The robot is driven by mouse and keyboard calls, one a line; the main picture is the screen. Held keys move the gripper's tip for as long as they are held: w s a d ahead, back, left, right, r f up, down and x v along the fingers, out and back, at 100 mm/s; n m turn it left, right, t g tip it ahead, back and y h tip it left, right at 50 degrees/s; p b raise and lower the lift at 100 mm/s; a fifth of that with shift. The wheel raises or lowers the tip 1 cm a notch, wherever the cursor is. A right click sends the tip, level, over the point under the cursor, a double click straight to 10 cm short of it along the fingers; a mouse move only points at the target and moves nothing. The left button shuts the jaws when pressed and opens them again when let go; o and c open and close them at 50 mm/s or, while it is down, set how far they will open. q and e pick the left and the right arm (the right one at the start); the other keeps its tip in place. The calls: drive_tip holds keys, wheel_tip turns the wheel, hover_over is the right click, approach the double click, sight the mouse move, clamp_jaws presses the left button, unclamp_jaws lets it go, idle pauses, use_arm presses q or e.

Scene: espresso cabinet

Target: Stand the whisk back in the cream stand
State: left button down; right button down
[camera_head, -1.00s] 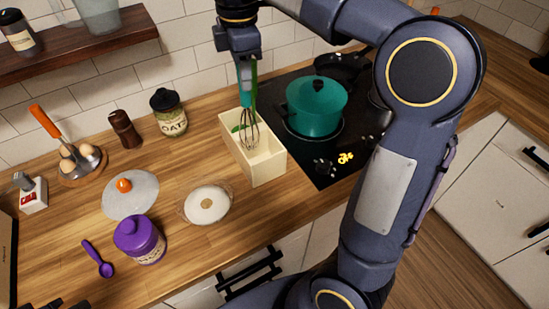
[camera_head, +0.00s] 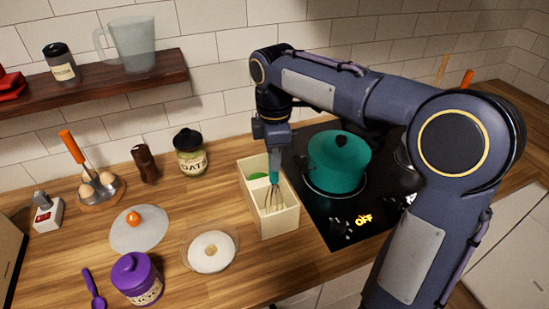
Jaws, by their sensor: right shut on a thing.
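The whisk (camera_head: 274,172) has a teal handle and thin wires and hangs upright, wires down. My right gripper (camera_head: 274,148) is shut on the top of its handle. The cream stand (camera_head: 282,223) is an open box on the counter, left of the stove. The whisk's wires overlap the stand's opening and appear partly inside it; whether they touch its floor I cannot tell. A green utensil part (camera_head: 258,176) shows inside the stand, behind and left of the whisk. My left gripper is out of view.
A teal pot (camera_head: 338,160) stands on the black stove (camera_head: 318,215) close right of the stand. A wall shelf (camera_head: 95,87) is above.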

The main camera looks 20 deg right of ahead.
drive_tip(key=shift+f, duration=0.55)
drive_tip(key=c, duration=1.3)
unclamp_jaws()
drive_tip(key=shift+o, duration=0.2)
